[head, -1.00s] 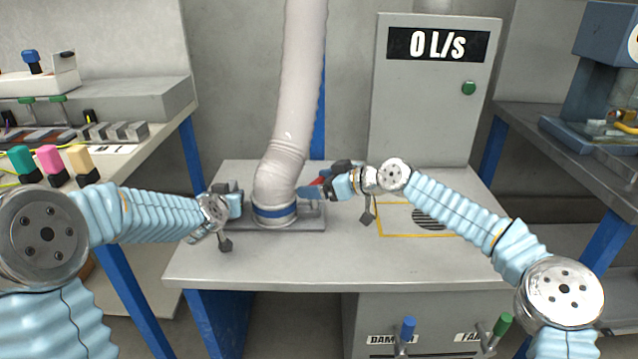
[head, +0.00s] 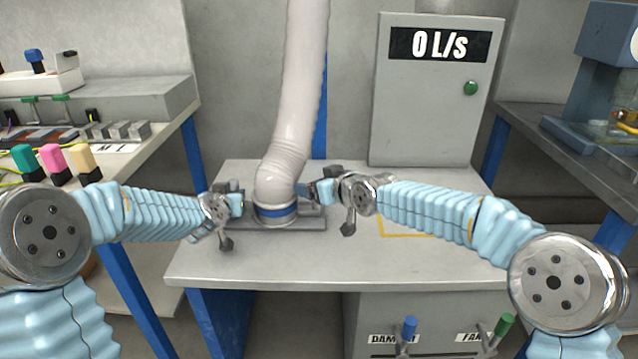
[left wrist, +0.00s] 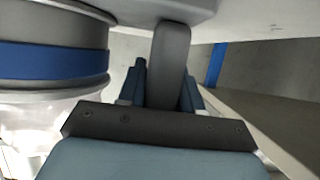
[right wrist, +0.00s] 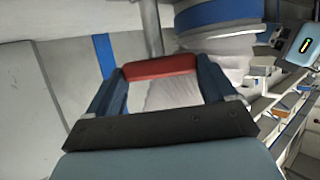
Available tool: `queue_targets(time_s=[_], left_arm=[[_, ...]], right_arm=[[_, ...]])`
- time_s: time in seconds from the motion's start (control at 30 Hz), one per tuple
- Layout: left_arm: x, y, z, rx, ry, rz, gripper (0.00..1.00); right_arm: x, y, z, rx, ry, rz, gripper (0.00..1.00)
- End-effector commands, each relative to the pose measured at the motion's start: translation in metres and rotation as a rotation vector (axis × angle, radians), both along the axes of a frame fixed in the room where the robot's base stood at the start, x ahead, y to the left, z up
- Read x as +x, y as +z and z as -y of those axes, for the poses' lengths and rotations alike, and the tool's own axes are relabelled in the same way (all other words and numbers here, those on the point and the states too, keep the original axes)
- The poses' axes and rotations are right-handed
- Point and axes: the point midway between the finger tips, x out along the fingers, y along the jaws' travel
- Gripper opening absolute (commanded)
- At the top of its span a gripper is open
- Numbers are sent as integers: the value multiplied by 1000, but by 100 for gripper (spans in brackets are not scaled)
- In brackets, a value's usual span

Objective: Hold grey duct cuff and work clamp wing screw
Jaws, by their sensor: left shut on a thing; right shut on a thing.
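The pale duct (head: 283,170) comes down to a grey duct cuff (head: 276,222) with a blue band, on a grey base plate at the table's left. The cuff's blue band also shows in the left wrist view (left wrist: 50,62). My left gripper (head: 239,204), left of the cuff, is shut on a dark grey bar (left wrist: 171,70) beside it. My right gripper (head: 302,190), right of the cuff, is shut on the red wing screw (right wrist: 160,67); its fingers are at the wing's two ends. A metal rod rises behind the wing. The head view hides the screw.
Blue and green handles (head: 409,328) are below the front edge. A left bench holds coloured blocks (head: 52,158); a blue machine stands at right. The front of the table is clear.

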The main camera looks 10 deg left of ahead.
Motion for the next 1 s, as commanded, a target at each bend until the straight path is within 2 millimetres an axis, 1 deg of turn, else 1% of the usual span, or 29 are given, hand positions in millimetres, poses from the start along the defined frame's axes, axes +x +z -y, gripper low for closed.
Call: queue_targets(time_s=[0.03,0.27,0.53,0.93,0.97,1.0], left_arm=[[1,1,4,-1,-9,3,0],[2,2,5,-1,-11,4,0],[2,2,6,-1,-11,4,0],[2,1,5,-1,-10,3,0],[2,1,5,-1,-10,3,0],[2,1,5,-1,-9,3,0]], right_arm=[[-6,-7,-6,-13,-11,-11,54],[-6,-11,-5,-13,-105,-17,55],[-5,-6,-2,-6,-159,-11,54],[-4,-3,-1,-1,-166,-5,54],[-4,-3,-1,-1,-166,-5,86],[-4,-3,-1,0,-166,-4,92]])
